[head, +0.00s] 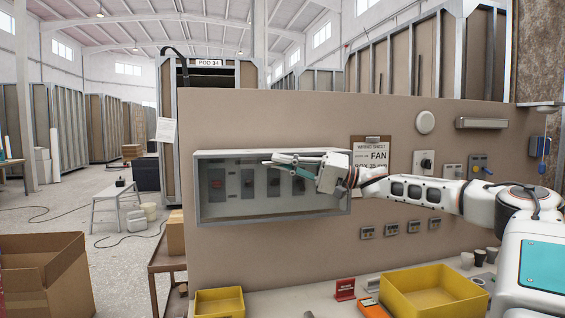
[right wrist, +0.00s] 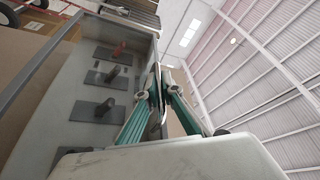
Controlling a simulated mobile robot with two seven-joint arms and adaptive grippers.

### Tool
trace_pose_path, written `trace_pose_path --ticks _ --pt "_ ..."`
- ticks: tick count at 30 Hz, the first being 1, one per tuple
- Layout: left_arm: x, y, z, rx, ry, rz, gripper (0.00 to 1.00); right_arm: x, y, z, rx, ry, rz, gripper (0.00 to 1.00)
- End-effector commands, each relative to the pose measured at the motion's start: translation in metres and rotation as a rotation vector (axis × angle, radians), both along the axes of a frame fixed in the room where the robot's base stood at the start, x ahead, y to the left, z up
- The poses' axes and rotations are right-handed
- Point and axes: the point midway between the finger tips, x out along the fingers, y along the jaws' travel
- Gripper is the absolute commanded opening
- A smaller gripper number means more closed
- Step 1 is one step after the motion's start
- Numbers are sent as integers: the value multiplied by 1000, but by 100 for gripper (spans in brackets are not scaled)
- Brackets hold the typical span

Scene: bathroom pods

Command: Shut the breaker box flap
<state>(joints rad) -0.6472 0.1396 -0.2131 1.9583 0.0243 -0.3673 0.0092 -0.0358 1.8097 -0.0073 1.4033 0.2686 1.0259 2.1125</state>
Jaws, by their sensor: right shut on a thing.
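The breaker box (head: 198,190) is a wide grey-framed box on the tan wall panel, with several dark switches inside. A pale, see-through flap (head: 235,207) with a grey rim seems to lie across its front; its exact angle is hard to tell. My right gripper (head: 267,161) reaches in from the right, in front of the box's upper part. In the right wrist view, its green fingers (right wrist: 160,88) come together on a thin edge beside the box, which looks like the flap's rim. The switches (right wrist: 95,110) show at left there. My left gripper is out of view.
Yellow bins (head: 433,290) and cups (head: 467,261) stand on the bench below. An open carton (head: 45,275) is at lower left.

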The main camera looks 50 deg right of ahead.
Motion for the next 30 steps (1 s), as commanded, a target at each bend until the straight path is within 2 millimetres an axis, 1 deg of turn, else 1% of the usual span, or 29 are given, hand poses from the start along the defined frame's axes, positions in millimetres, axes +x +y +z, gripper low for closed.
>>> trace_pose_path --ticks 1,10,12,13,30 --pt "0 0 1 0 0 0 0 1 0 -2 -3 4 -2 0" --pt "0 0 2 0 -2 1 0 1 0 -3 -4 3 -2 0" --pt "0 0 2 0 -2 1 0 1 0 -3 -3 4 -2 19" --pt "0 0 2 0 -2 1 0 1 0 -3 -3 4 -2 23" --pt "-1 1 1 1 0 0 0 -2 -3 -1 -2 -2 -3 23"
